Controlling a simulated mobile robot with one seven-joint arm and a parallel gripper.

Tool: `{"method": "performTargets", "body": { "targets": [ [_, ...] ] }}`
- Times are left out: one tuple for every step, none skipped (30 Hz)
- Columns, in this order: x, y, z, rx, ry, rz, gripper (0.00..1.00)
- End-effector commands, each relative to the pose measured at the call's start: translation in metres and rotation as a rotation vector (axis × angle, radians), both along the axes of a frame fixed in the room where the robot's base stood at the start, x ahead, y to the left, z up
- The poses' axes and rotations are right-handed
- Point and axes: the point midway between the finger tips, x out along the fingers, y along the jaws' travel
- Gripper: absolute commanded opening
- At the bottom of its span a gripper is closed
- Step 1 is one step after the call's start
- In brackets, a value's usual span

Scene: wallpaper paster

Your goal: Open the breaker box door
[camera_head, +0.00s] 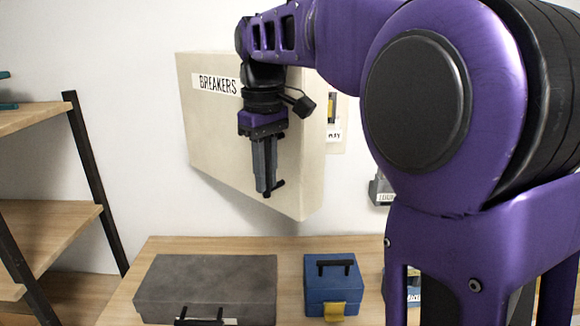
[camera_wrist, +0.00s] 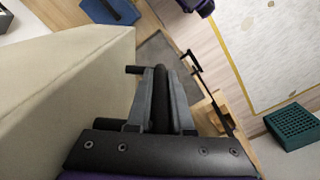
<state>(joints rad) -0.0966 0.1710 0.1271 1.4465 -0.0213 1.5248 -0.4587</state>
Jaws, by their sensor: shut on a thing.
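The beige breaker box (camera_head: 215,140) is on the white wall, with a "BREAKERS" label on its front. Its pale front also fills the left of the wrist view (camera_wrist: 60,90). No gap at the door's edge is visible. My gripper (camera_head: 265,188) points down in front of the door, near its right side. Its fingers (camera_wrist: 161,75) are closed around the black bar handle (camera_wrist: 160,110). The handle's short mounts stick out towards the door in the wrist view. In the head view my fingers hide most of the handle.
A wooden table (camera_head: 290,250) below holds a grey case (camera_head: 205,285) and a blue box (camera_head: 332,280) with a yellow latch. A shelf (camera_head: 50,220) stands at left. The wrist view shows a patterned sheet (camera_wrist: 265,40) and a green crate (camera_wrist: 295,126).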

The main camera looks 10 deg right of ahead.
Motion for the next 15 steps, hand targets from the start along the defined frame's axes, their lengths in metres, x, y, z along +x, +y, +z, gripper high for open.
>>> {"method": "performTargets", "body": {
  "targets": [
    [-0.002,0.005,0.0,-0.002,0.001,-0.009,0.0],
    [-0.003,0.007,0.0,-0.002,0.001,-0.016,0.0],
    [-0.003,0.01,0.0,-0.002,0.001,-0.023,0.0],
    [-0.004,0.011,0.0,-0.002,0.001,-0.029,0.0],
    [-0.004,0.012,0.0,-0.002,0.001,-0.033,0.0],
    [-0.005,0.013,0.0,-0.002,0.001,-0.037,0.0],
    [-0.005,0.014,0.0,-0.002,0.001,-0.039,0.0],
    [-0.005,0.015,0.0,-0.002,0.001,-0.041,0.0],
    [-0.005,0.015,-0.001,-0.002,0.001,-0.043,0.0],
    [-0.005,0.015,-0.001,-0.002,0.001,-0.043,0.0],
    [-0.005,0.015,-0.001,-0.002,0.001,-0.044,0.0],
    [-0.005,0.015,-0.001,-0.002,0.001,-0.044,0.0],
    [-0.005,0.015,-0.001,-0.002,0.001,-0.044,0.0],
    [-0.005,0.015,-0.001,-0.002,0.001,-0.044,0.0],
    [-0.005,0.015,0.0,-0.002,0.001,-0.043,0.0]
  ]
}}
